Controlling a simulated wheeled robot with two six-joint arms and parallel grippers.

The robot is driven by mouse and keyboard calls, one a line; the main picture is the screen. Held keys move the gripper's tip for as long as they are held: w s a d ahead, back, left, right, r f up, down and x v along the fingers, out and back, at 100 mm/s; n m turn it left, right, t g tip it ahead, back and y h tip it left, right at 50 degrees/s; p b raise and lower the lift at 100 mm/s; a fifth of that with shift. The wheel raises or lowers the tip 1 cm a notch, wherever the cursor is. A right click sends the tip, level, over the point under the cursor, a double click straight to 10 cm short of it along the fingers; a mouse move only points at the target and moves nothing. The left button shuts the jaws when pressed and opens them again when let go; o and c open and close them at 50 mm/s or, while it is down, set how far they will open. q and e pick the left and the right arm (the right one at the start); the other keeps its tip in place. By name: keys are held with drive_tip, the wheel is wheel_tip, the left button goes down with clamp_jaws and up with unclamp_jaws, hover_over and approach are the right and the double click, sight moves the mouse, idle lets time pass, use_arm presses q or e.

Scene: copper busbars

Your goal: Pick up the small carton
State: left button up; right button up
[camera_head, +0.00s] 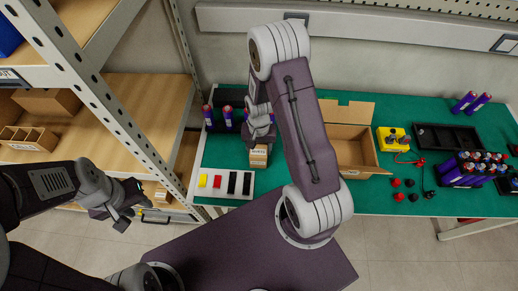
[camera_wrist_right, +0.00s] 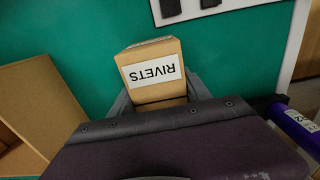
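The small carton (camera_head: 259,156) is a brown box with a white label, near the front of the green table. In the right wrist view the carton (camera_wrist_right: 153,72) shows its label "RIVETS" upside down. My right gripper (camera_head: 262,132) is over the carton from behind. In the right wrist view the right gripper's fingers (camera_wrist_right: 159,88) flank the carton, one on each side, close to its walls. I cannot tell whether they press on it. My left gripper (camera_head: 132,213) is open and empty, low in front of the shelf, well away from the carton.
A white tray (camera_head: 208,191) with yellow, red and black pieces lies just in front of the carton. A larger open cardboard box (camera_head: 350,145) stands right of my right arm. Purple cylinders (camera_head: 228,117) stand behind. A shelf rack (camera_head: 140,110) is at the left.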

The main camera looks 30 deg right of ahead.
clamp_jaws()
drive_tip(key=shift+w+r+p, duration=0.1)
drive_tip(key=shift+r+p, duration=0.45)
wheel_tip(320, 180, up, 4)
drive_tip(key=p, duration=0.4)
drive_tip(key=shift+d, duration=0.1)
drive_tip(key=s+d+r+p, duration=0.1)
drive_tip(key=s+r+p, duration=0.5)
drive_tip(key=s+p, duration=0.5)
drive_tip(key=shift+s+p, duration=0.4)
drive_tip(key=shift+p, duration=0.7)
drive_tip(key=shift+d+f, duration=0.1)
